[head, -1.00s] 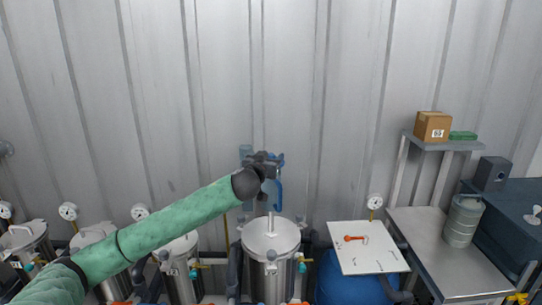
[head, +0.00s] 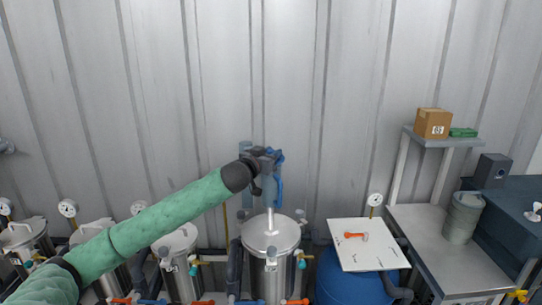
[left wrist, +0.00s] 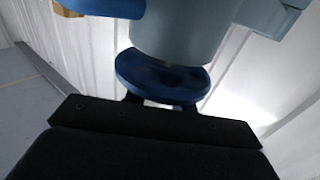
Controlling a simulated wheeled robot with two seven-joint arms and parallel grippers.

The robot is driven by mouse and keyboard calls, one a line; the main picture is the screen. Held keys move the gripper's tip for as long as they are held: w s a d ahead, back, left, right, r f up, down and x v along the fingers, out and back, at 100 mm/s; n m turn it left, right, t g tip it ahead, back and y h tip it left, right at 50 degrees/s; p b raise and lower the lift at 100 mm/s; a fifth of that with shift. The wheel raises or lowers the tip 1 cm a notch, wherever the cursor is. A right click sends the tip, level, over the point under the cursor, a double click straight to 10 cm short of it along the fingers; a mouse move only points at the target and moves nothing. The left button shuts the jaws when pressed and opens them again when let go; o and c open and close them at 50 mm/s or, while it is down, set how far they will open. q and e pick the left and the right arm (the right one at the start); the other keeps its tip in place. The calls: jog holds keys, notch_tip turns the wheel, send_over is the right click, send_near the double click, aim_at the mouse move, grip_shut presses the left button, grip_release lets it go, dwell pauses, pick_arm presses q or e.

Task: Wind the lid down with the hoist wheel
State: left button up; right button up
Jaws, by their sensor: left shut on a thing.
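The hoist wheel (head: 278,172) is blue and stands on a blue-grey hoist post (head: 246,165) in front of the wall. My left gripper (head: 266,157) is at the wheel's upper part and shut on it. In the left wrist view, part of the blue wheel (left wrist: 163,78) lies right at the dark gripper, with the fingertips mostly hidden. The steel lid (head: 271,236) hangs from a rod below the hoist, over a steel vessel (head: 272,275). I cannot tell whether lid and vessel touch. My right gripper is not in view.
Other steel vessels (head: 178,265) with gauges stand in a row to the left. A white board (head: 368,258) with an orange-handled tool rests on a blue drum (head: 338,284) to the right. A steel bench (head: 440,250) holds a grey canister (head: 462,218).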

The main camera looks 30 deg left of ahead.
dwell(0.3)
pick_arm(q)
jog(key=o, duration=0.9)
jog(key=shift+o, duration=0.3)
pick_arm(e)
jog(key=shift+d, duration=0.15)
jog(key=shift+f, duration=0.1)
pick_arm(q)
jog(key=shift+s+f, duration=0.1)
jog(key=shift+s, duration=0.1)
jog(key=s+b, duration=0.3)
jog(key=s, duration=0.4)
jog(key=shift+s+a+b, duration=0.2)
jog(key=shift+a+b, duration=0.05)
jog(key=shift+b, duration=0.15)
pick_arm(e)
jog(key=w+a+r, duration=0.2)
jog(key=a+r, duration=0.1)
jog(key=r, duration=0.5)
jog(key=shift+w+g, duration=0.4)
